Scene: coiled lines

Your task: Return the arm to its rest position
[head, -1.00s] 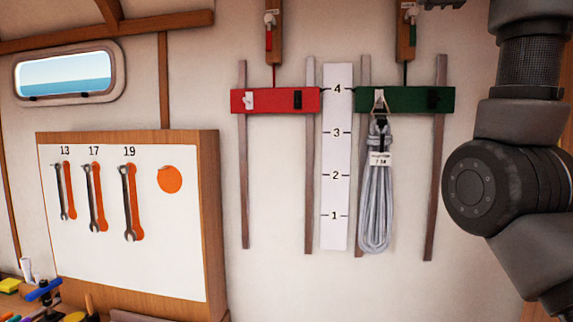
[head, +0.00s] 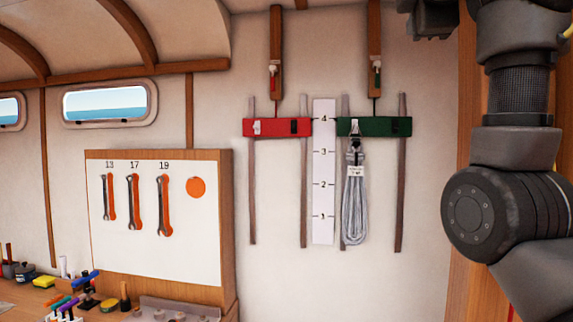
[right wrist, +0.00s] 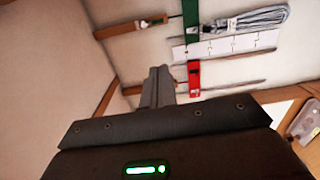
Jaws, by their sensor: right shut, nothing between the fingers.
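My right arm stands raised along the right side of the head view. The dark end of its gripper (head: 430,18) shows only in part at the top edge, apart from the wall fittings. In the right wrist view the two fingers of the right gripper (right wrist: 159,74) are together with nothing between them. A coiled grey line (head: 355,210) with a white tag hangs from the green bar (head: 385,127). The red bar (head: 270,127) beside it carries no coil. My left gripper is not in view.
A white scale strip (head: 323,200) stands between the bars. At left a tool board (head: 150,250) holds wrenches above a workbench (head: 30,293) with small items. A wooden post (head: 462,270) stands at right behind my arm. The wall between post and bars is bare.

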